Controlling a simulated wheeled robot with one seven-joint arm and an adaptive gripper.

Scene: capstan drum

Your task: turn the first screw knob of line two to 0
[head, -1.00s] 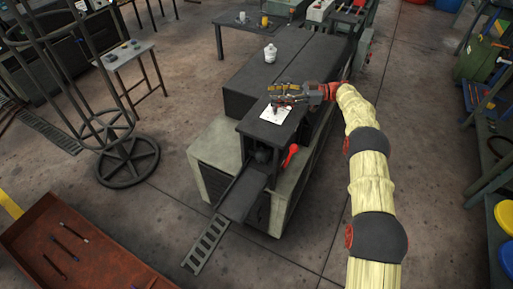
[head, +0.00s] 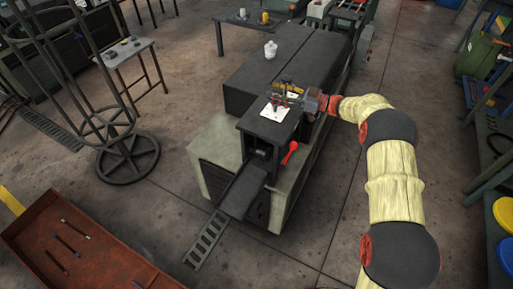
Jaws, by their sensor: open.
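The dark machine (head: 264,132) stands in the middle of the head view on a pale cabinet base. A white plate (head: 270,117) lies on its near top section. Small parts stand at this plate, too small to tell one knob from another. My gripper (head: 288,96) is over the plate, coming in from the right, with its fingers open around or just above these parts. I cannot tell whether the fingers touch a knob. The knob lines and any number marks cannot be read, and my fingers partly hide them.
A red lever (head: 290,152) sticks out of the machine's near right side. A white jar (head: 270,51) stands on the machine's rear top. A rust-red tray (head: 60,240) with rods is at the lower left. A round metal stand (head: 127,160) is on the left. Open floor lies to the right.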

